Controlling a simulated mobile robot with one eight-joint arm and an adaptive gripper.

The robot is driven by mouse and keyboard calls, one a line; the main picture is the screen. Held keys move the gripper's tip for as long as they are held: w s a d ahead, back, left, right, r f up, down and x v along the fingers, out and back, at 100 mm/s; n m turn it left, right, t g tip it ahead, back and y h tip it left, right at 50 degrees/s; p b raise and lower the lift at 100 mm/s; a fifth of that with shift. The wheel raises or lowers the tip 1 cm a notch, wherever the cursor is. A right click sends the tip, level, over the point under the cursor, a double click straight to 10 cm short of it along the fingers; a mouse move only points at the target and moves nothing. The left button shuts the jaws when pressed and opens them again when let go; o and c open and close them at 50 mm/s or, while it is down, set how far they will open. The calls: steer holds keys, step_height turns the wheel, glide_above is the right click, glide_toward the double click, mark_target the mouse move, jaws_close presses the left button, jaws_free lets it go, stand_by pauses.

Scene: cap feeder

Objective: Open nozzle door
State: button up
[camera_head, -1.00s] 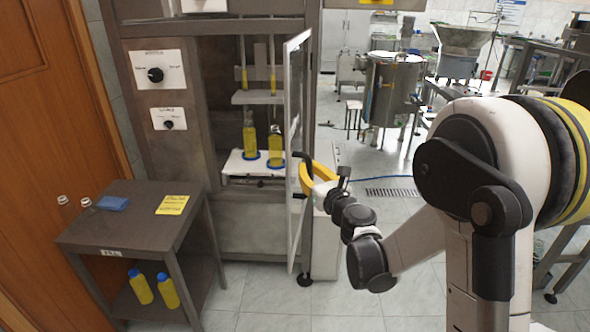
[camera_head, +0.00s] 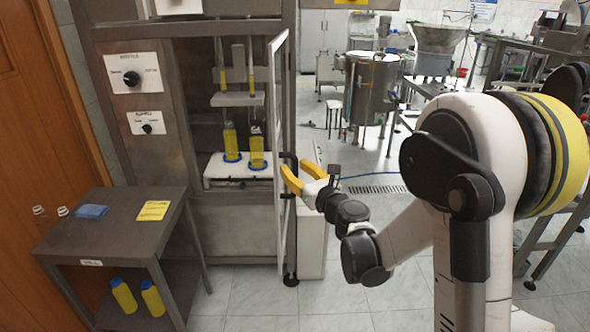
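The nozzle door (camera_head: 279,215), a tall narrow glazed panel with a pale frame, stands swung out from the filling cabinet (camera_head: 190,60) and shows nearly edge-on. Its dark handle (camera_head: 289,158) is on the right side of the door. My gripper (camera_head: 288,170) has yellow fingers spread apart, with their tips right at the handle. I see nothing held between them; whether a finger touches the handle I cannot tell. Inside the cabinet, two yellow-filled bottles (camera_head: 257,150) stand on blue rings on a white shelf (camera_head: 212,172), below the nozzles (camera_head: 238,65).
A dark side table (camera_head: 110,240) stands at the left front, with a yellow note, a blue item and small clear pieces on top and yellow bottles below. A white box (camera_head: 312,240) stands right of the door. Tiled floor (camera_head: 330,300) is free in front. A steel tank (camera_head: 370,90) stands behind.

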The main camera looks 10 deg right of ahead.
steer(key=v, duration=1.2)
